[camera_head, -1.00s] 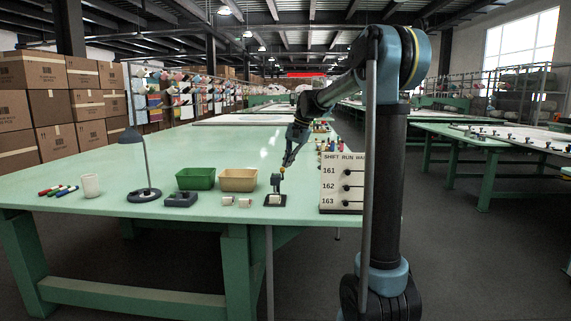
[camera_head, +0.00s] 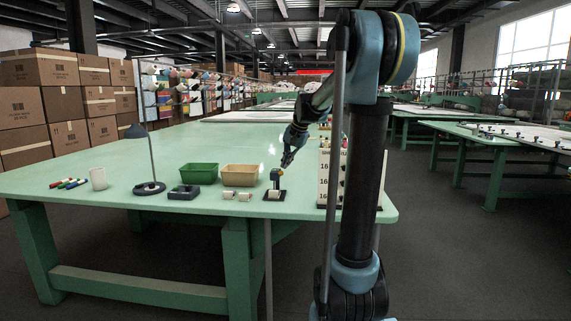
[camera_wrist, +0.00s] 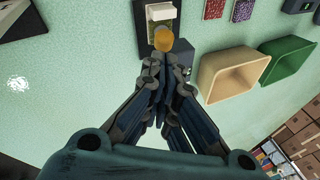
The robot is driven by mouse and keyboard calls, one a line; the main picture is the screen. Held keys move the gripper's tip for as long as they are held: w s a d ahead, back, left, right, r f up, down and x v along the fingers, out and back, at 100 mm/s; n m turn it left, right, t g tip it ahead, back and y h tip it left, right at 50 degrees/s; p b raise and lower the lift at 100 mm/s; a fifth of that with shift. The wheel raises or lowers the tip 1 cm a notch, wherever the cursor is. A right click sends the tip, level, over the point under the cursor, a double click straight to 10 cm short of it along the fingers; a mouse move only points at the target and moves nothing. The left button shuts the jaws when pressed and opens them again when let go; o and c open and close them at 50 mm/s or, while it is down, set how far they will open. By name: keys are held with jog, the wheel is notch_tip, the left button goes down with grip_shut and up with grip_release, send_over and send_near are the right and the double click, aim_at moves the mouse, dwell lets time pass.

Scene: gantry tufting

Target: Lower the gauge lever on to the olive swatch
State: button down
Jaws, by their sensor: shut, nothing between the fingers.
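The gauge (camera_head: 275,184), a small dark stand with an orange-knobbed lever (camera_head: 281,172), stands near the table's front edge. In the wrist view the orange knob (camera_wrist: 163,39) lies at the top, just beyond my fingertips. A white block (camera_wrist: 160,12) shows on the gauge's dark base, with an olive patch, seemingly the olive swatch (camera_wrist: 166,28), partly hidden behind the knob. My gripper (camera_wrist: 154,62) is shut and empty, its tips close to the knob; I cannot tell whether they touch. In the head view my gripper (camera_head: 286,164) is just above the lever's end.
A green bin (camera_head: 199,174) and a tan bin (camera_head: 239,176) stand left of the gauge. Red (camera_wrist: 243,10) and purple (camera_wrist: 215,8) swatches lie beside it. A lamp (camera_head: 147,160) stands farther left. A numbered board (camera_head: 325,178) stands right, partly hidden by my arm.

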jog(key=shift+w, duration=0.1)
jog(key=w+d+v, duration=0.1)
jog(key=v, duration=1.2)
jog(key=shift+d, duration=0.2)
jog(key=shift+s, duration=0.1)
dwell(0.4)
jog(key=s+d+f+n+h, duration=0.1)
jog(key=s+d+f+n, duration=0.1)
jog(key=s+f, duration=1.4)
jog(key=s+d+f+n+g+h, duration=0.1)
jog(key=s+d+f+n+h, duration=0.1)
jog(key=s+f, duration=1.4)
jog(key=s+n, duration=0.1)
jog(key=s, duration=0.3)
jog(key=shift+s+f+n, duration=0.25)
jog(key=shift+s+n, duration=0.15)
